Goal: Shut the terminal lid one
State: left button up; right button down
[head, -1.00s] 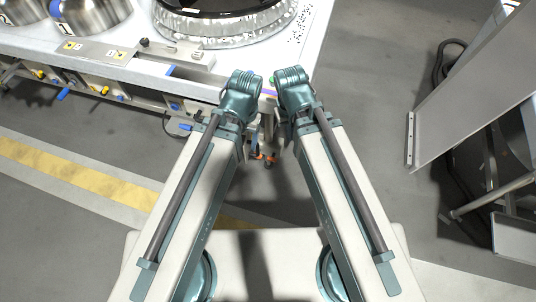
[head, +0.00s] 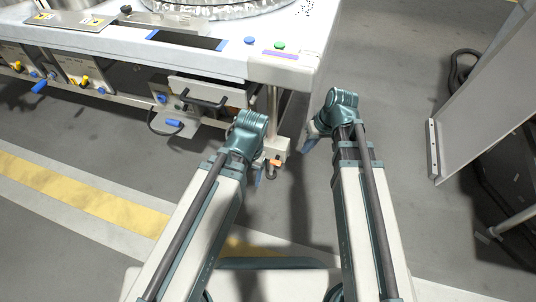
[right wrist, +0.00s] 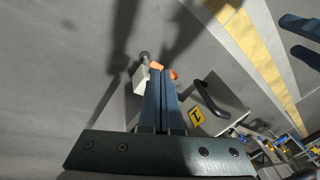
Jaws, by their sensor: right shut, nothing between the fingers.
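A pale lid panel with a black bar handle (head: 205,102) shows under the bench's front edge in the head view. In the right wrist view the panel (right wrist: 228,105) carries a yellow label with a black 1, beside the handle (right wrist: 212,97). How far the lid stands open I cannot tell. My right gripper (right wrist: 160,78) is shut and empty, with the panel to its right in that view. In the head view the right gripper (head: 309,144) is right of the bench corner, apart from the lid. My left gripper (right wrist: 303,41) shows two separated fingers at the wrist view's right edge.
The bench top (head: 215,60) has a blue button (head: 249,41) and a green button (head: 280,45) near its corner. An orange-tipped fitting (head: 274,162) sits low by the bench leg. A grey panel (head: 475,105) stands at right. Floor between is clear.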

jog(key=w+a+r+n+t+y, duration=0.1)
jog(key=w+a+r+n+y, duration=0.2)
jog(key=w, duration=0.4)
pick_arm(q)
notch_tip(320, 180, down, 10)
jog(key=b, duration=0.8)
jog(key=shift+r, duration=0.2)
pick_arm(e)
jog(key=a+f+y, duration=0.1)
jog(key=a+f, duration=0.8)
jog(key=shift+w+a, duration=0.25)
